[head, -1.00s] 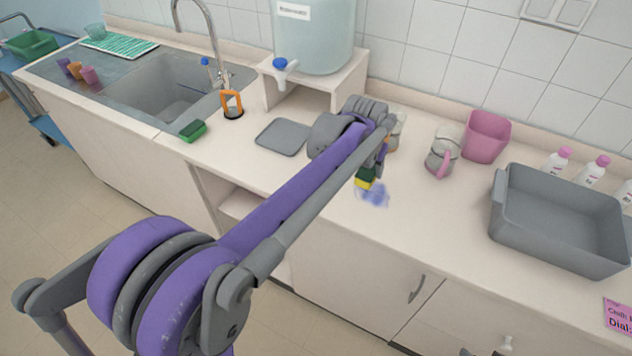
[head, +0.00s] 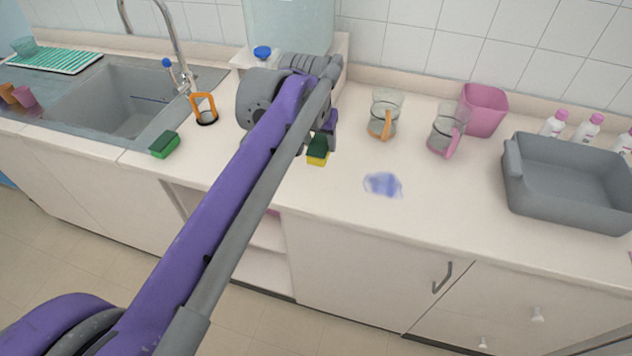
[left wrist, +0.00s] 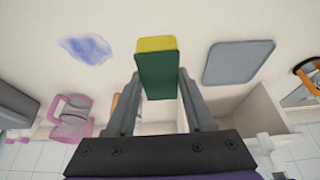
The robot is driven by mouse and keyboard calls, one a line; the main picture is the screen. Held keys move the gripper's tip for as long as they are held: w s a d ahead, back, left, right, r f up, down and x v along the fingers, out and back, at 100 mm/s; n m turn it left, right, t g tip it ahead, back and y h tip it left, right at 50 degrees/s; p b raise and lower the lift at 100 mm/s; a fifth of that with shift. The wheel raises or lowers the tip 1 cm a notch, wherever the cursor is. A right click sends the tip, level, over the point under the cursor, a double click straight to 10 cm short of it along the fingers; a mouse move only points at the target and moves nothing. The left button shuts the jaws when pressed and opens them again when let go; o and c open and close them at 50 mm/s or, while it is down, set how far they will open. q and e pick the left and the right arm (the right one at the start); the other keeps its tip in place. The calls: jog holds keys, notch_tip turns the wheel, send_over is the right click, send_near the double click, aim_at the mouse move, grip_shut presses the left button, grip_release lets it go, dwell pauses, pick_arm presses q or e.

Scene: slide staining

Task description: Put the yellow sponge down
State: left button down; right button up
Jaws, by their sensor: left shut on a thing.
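The yellow sponge (head: 317,158) has a dark green scouring side. My left gripper (head: 325,132) is shut on it, over the counter to the left of a blue stain (head: 383,184). In the left wrist view the sponge (left wrist: 157,44) sits between the two fingers (left wrist: 159,76), green side toward the camera. I cannot tell whether it touches the counter. A flat grey mat (left wrist: 238,62) lies to the right of the sponge in the left wrist view; my arm hides it in the head view. My right gripper is not in view.
A green sponge (head: 164,145) lies near the sink (head: 125,105). A glass mug with an orange handle (head: 385,115), one with a pink handle (head: 446,130), a pink bin (head: 484,110) and a grey tub (head: 565,205) stand to the right. The counter around the stain is clear.

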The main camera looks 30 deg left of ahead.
pick_arm(q)
jog(key=shift+a+f, duration=0.1)
jog(key=shift+f, duration=0.05)
notch_tip(320, 180, down, 10)
jog(key=shift+r+b, duration=0.2)
jog(key=shift+b, duration=0.4)
jog(key=shift+f, duration=0.15)
jog(key=shift+c, duration=1.4)
grip_release()
